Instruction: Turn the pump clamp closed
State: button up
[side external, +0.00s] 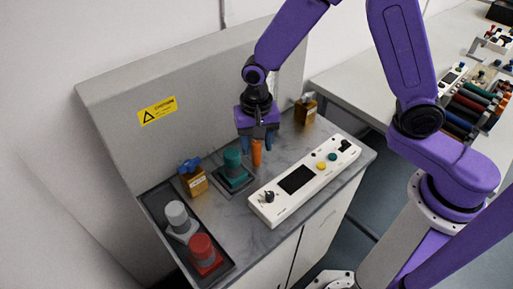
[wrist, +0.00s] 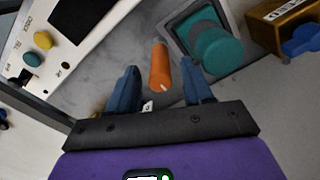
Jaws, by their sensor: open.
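An orange handle-like piece (side external: 256,152), possibly the pump clamp, stands below my gripper in the side view. It also shows in the wrist view as an orange rounded bar (wrist: 159,66) with a pale mark at its near end. My gripper (side external: 257,142) points down over the worktop and is open. In the wrist view, the blue fingers of my gripper (wrist: 160,76) are spread left and right of the orange piece, with gaps on both sides. Whether the fingertips reach down to its height is unclear. A teal cylinder (side external: 232,160) in a grey square holder is beside it.
A white control panel (side external: 310,181) with a dark screen and knobs lies at the front right. A dark tray (side external: 226,262) holds grey and red pieces.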

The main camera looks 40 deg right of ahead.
jog(key=shift+f, duration=1.2)
grip_shut()
